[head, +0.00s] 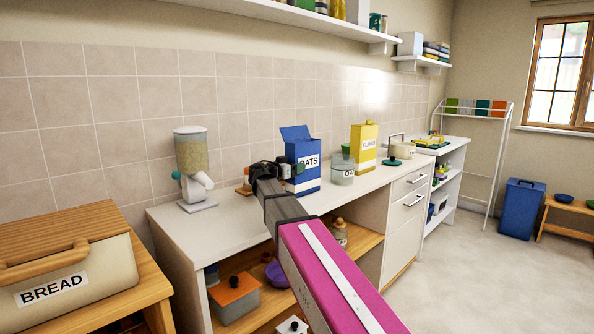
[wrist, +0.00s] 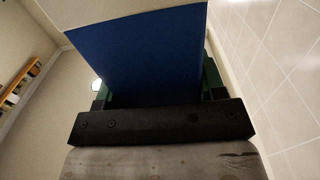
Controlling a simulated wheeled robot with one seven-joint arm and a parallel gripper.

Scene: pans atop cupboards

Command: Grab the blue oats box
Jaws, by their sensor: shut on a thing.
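The blue oats box (head: 309,172) stands upright on the white counter in the head view, with its top flap open and an "OATS" label on its front. My gripper (head: 291,171) is at the box's left side, at about the label's height. In the wrist view the box (wrist: 140,55) fills the space between the fingers of my gripper (wrist: 155,95), which is shut on it. The fingers are mostly hidden behind the box and the gripper body. I cannot tell whether the box touches the counter.
A clear jar (head: 343,170) stands close to the box's right, with a yellow flour box (head: 363,146) behind it. A grain dispenser (head: 192,165) stands to the left on the counter (head: 238,222). A bread bin (head: 70,268) is at lower left. A shelf (head: 300,20) runs above.

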